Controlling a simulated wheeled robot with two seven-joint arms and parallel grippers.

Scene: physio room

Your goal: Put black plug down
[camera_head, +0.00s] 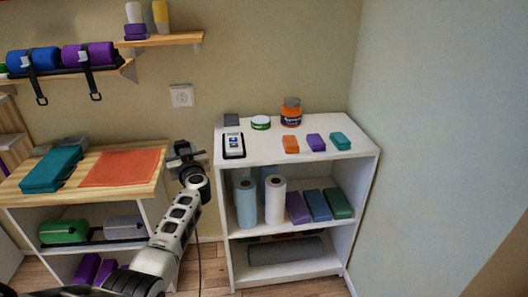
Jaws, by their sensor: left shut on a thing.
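My left gripper (186,158) is shut in front of the wall, between the wooden-topped cabinet and the white shelf unit. The black plug is hard to make out against the dark fingers. A thin dark cable (199,250) hangs down below the gripper towards the floor. The wall socket (181,96) is above the gripper, and nothing is plugged into it. My right gripper is not in view.
The white shelf unit (268,155) has a small device (234,145), a tub (261,122), an orange jar (291,112) and coloured blocks on top. The wooden top (70,190) holds an orange mat (123,167) and a teal block (52,169). The white shelf's front middle is bare.

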